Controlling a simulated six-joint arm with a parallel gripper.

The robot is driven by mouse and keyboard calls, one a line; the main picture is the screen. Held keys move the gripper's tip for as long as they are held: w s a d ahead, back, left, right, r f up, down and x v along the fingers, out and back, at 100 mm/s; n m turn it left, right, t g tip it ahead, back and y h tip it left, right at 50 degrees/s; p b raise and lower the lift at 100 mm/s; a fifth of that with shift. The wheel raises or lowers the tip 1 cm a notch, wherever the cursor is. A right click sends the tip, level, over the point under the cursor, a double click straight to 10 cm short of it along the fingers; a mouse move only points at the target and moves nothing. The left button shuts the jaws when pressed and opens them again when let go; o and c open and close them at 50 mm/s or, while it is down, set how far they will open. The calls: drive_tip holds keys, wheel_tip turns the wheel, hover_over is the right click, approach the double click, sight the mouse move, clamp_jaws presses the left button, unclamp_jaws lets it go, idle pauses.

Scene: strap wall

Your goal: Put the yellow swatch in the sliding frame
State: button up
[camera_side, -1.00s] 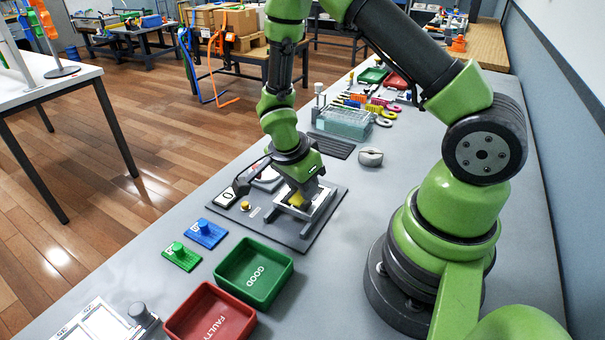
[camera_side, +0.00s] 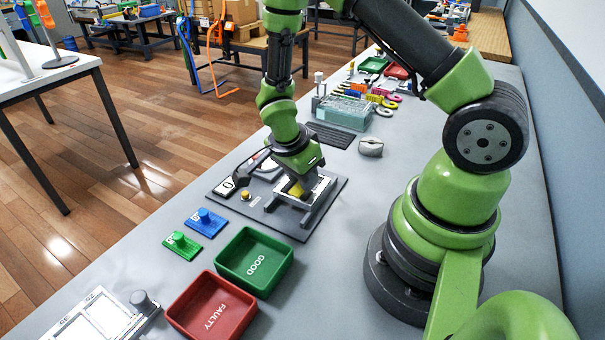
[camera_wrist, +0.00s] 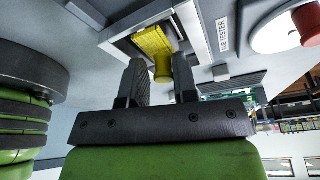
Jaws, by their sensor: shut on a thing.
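The yellow swatch (camera_side: 297,189) is under my gripper (camera_side: 297,178), at the sliding frame (camera_side: 318,203) on the dark tester plate. In the wrist view, the swatch (camera_wrist: 154,41) is a flat yellow plate with a round knob, within the outline of the pale frame (camera_wrist: 192,24). My gripper's two fingers (camera_wrist: 161,82) are shut on the knob. The swatch looks level with the frame opening, but I cannot tell whether it is fully seated. My gripper hides part of the frame in the side view.
Green (camera_side: 182,245) and blue (camera_side: 204,223) knobbed swatches lie left of the plate. The GOOD bin (camera_side: 283,279) and FAULTY bin (camera_side: 244,316) stand in front. A yellow button (camera_side: 246,195) sits on the plate. A grey knob-like object (camera_side: 371,147) stands behind right.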

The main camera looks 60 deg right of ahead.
drive_tip(key=shift+f, duration=0.1)
drive_tip(key=o, duration=1)
drive_tip(key=shift+c, duration=0.6)
drive_tip(key=shift+o, duration=0.3)
drive_tip(key=shift+r, duration=0.2)
drive_tip(key=shift+o, duration=0.8)
drive_tip(key=shift+r, duration=2.8)
drive_tip(key=shift+c, duration=0.2)
